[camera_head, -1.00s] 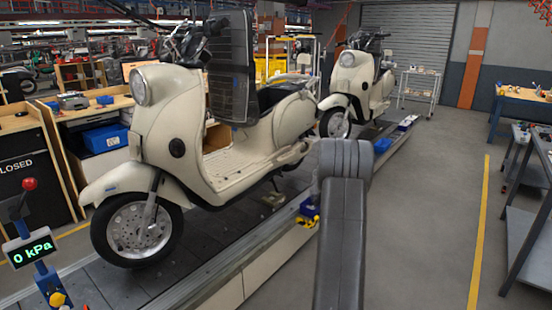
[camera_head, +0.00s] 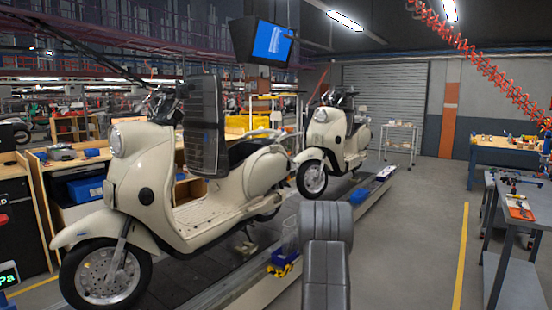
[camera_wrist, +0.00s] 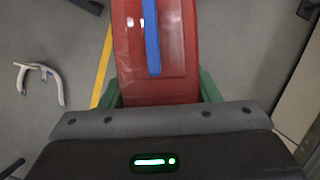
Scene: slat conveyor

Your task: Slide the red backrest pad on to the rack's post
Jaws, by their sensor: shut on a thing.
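The red backrest pad (camera_wrist: 182,65) fills the upper middle of the wrist view, with a blue strip (camera_wrist: 152,38) along it. My gripper (camera_wrist: 160,88) is shut on the pad, with green fingers showing at both sides of it. Its far end runs out of the picture. In the head view, neither pad nor gripper shows. The near cream scooter (camera_head: 95,170) stands upright on the slat conveyor (camera_head: 190,285). A pale rack or rail (camera_head: 262,134) shows behind its seat. I cannot make out a post there.
A second cream scooter (camera_head: 318,150) stands farther along the conveyor. A dark panel (camera_head: 204,125) rises before the near scooter's seat. A grey workbench (camera_head: 525,222) stands at right, with clear floor between. A white curved tube (camera_wrist: 40,75) lies at left in the wrist view.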

